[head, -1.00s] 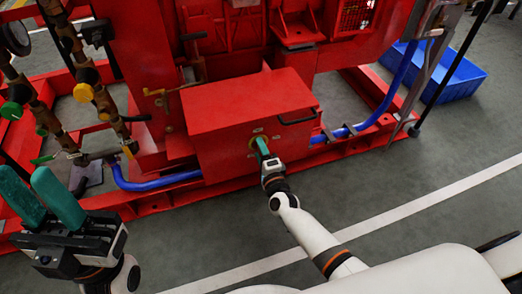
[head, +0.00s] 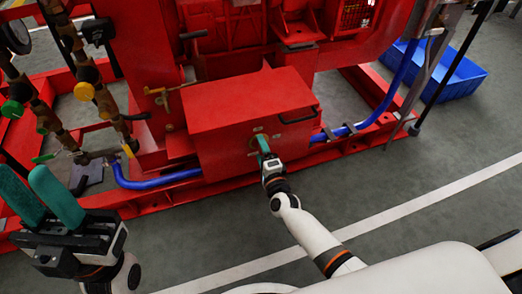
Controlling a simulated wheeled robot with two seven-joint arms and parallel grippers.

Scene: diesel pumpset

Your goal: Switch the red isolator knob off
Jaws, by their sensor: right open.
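The red box (head: 240,112) stands low on the red pumpset frame, and its front face carries small fittings. My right gripper (head: 262,143) is at this front face with its teal fingers pointing at it. It is open, though the gap between the fingers hardly shows from here. The red isolator knob cannot be made out; the fingers cover the spot in front of them. I cannot tell whether they touch anything. My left gripper (head: 38,192) is at the lower left, its two teal fingers apart and empty, away from the box.
A blue hose (head: 160,182) runs low along the frame on both sides of the box. Brown pipes with yellow and green valve parts (head: 84,91) stand at the left. A blue crate (head: 440,78) lies at the upper right. The grey floor (head: 420,180) at the right is clear.

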